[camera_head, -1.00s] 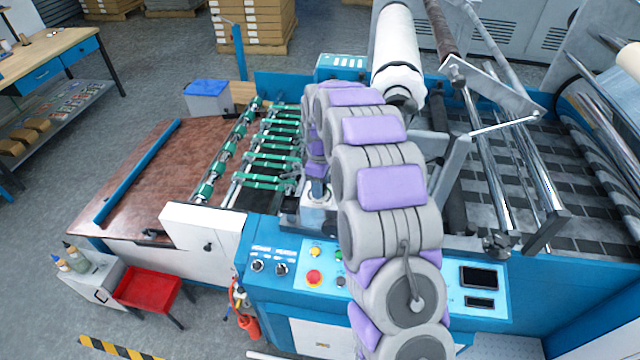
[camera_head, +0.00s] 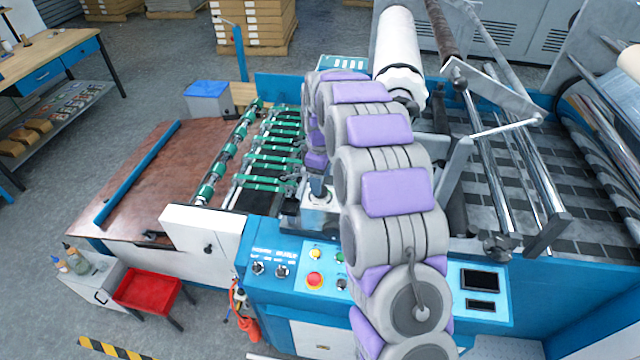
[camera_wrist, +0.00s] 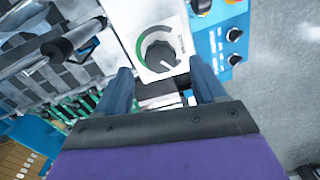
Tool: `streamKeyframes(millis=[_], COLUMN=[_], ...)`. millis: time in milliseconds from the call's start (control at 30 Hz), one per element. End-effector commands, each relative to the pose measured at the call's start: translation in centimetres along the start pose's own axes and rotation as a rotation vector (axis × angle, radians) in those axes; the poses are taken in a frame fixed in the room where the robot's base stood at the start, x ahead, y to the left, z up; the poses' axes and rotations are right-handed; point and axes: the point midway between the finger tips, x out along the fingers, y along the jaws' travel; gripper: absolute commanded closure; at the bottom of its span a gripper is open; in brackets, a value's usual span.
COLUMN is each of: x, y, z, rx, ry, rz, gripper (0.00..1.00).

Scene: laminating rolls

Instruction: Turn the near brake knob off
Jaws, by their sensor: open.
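A dark grey round knob (camera_wrist: 158,54) sits on a white plate (camera_wrist: 125,14) in the wrist view. A green arc curves around its left side, and its white pointer line points to the lower right in the picture. The lettering beside it is too small to read. My gripper (camera_wrist: 160,68) is open, with one blue finger on each side just below the knob in the picture. Nothing is between the fingers, and I cannot tell whether they touch the knob. In the head view my arm covers most of this area.
The blue control panel (camera_head: 262,298) stands at the machine's front, with two small black selectors (camera_head: 270,269) and a red button (camera_head: 314,280). Green-banded rollers (camera_head: 262,186) lie left of my arm. A white roll (camera_head: 398,55) and metal bars stand behind and right.

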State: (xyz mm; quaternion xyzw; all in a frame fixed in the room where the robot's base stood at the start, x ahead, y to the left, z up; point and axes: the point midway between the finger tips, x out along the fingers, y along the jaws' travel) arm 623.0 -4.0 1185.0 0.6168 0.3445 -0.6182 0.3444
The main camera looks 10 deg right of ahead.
Motion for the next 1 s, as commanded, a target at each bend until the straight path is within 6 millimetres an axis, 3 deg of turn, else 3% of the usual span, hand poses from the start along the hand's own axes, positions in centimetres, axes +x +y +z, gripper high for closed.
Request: streamKeyframes(millis=[200,500,733,1000], x=[-5.1,-11.3,-13.4,-13.8], y=[0.2,0.2,0.2,0.1], z=[-0.2,-0.2,-0.2,-0.2], rx=[0.0,0.0,0.0,0.0], ry=[0.004,0.004,0.001,0.001], rz=[0.008,0.008,0.004,0.002], gripper=[0.3,0.3,0.3,0.3])
